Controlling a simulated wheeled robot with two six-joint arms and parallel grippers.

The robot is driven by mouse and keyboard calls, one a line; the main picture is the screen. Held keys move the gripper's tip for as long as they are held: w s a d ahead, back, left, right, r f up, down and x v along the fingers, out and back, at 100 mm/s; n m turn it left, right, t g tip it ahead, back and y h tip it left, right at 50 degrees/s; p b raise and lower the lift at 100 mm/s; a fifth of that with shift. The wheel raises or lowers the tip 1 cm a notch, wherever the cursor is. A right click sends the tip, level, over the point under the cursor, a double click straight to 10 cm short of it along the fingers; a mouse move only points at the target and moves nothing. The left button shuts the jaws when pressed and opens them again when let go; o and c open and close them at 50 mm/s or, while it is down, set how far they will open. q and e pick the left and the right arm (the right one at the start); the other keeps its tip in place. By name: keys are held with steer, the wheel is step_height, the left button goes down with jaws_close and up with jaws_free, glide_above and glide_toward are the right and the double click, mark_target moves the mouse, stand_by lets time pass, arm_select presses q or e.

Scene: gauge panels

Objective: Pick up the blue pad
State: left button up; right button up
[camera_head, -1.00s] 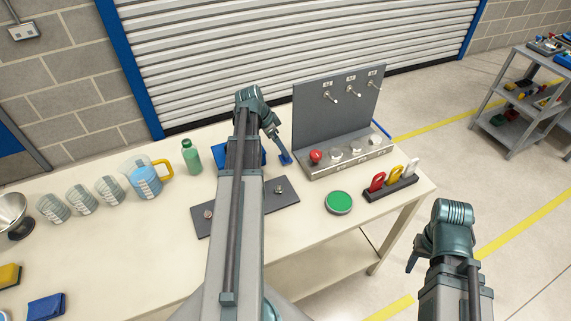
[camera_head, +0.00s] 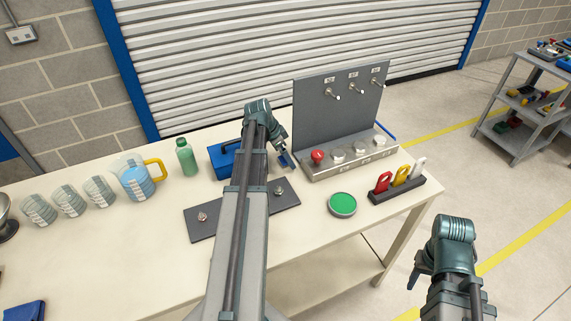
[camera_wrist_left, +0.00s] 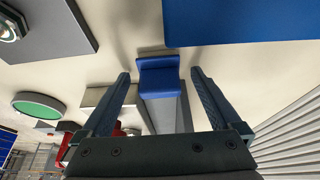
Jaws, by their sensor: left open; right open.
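A small bright blue piece (camera_wrist_left: 158,75) shows between the spread fingers of my left gripper in the left wrist view, with a gap on each side. In the head view it is a small blue patch (camera_head: 287,160) at the left end of the gauge panel, partly hidden by the gripper. My left gripper (camera_head: 282,147) is open and empty above the table. A flat dark blue pad (camera_head: 25,311) lies at the lower left, cut off by the frame. I cannot tell which is the task's blue pad. My right gripper (camera_head: 413,283) is open, off the table's right side.
A blue box (camera_head: 222,160) and a grey plate with knobs (camera_head: 203,230) lie by my left arm. The grey panel (camera_head: 315,105) stands close to the left gripper. A green button (camera_head: 342,204), green bottle (camera_head: 187,158) and jug (camera_head: 135,180) are on the table.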

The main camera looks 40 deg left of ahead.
arm_select(q)
steer(key=c, duration=1.4)
steer(key=shift+r, duration=0.15)
steer(key=shift+c, duration=0.2)
step_height(320, 180, up, 10)
steer(key=p, duration=1)
steer(key=o, duration=0.7)
steer(key=shift+c, duration=0.2)
steer(key=c, duration=0.5)
